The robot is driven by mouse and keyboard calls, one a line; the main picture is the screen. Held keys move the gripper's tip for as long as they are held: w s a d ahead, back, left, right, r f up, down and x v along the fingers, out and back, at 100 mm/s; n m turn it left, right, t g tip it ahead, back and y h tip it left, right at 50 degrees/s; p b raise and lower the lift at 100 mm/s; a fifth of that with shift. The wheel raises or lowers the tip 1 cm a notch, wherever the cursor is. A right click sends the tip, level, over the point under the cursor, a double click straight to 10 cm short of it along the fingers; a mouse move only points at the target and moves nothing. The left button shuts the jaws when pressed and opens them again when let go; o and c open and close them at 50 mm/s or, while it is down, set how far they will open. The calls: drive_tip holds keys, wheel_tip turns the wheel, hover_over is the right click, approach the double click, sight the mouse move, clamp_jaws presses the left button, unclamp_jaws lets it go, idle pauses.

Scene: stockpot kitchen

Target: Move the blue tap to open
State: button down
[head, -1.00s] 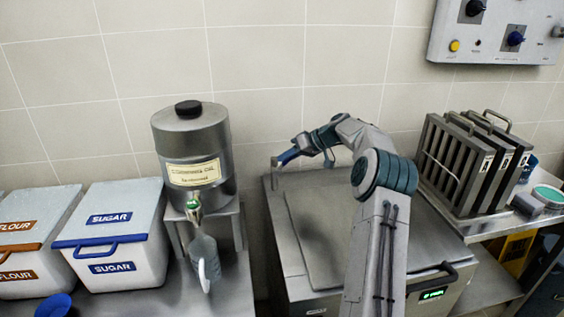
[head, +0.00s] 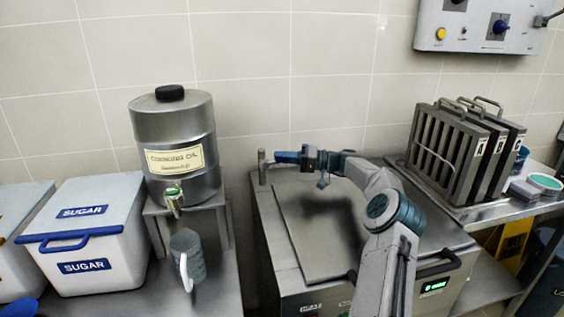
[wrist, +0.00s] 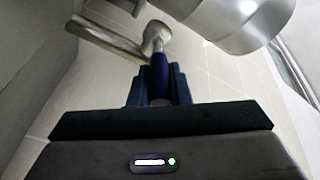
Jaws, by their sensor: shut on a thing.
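The blue tap handle (head: 286,157) points right from a short upright metal pipe (head: 262,168) at the back left corner of the steel vat (head: 268,228). My gripper (head: 300,157) is shut on the handle from the right. In the wrist view the blue handle (wrist: 158,72) stands between the jaws of my gripper (wrist: 158,92), with the metal tap body (wrist: 156,35) beyond it. The part of the handle inside the jaws is hidden.
A cooking oil drum (head: 180,130) stands on a stand at left, with a jug (head: 190,258) below its spout. A sugar bin (head: 85,255) is farther left. A slotted metal rack (head: 445,150) stands right of the vat. A control panel (head: 470,32) hangs above.

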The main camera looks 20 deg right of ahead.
drive_tip(key=shift+f, duration=0.1)
idle(0.4)
drive_tip(key=c, duration=1.4)
unclamp_jaws()
drive_tip(key=shift+o, duration=0.2)
drive_tip(key=v, duration=1.4)
drive_tip(key=shift+f, duration=0.15)
drive_tip(key=shift+w+a, duration=0.1)
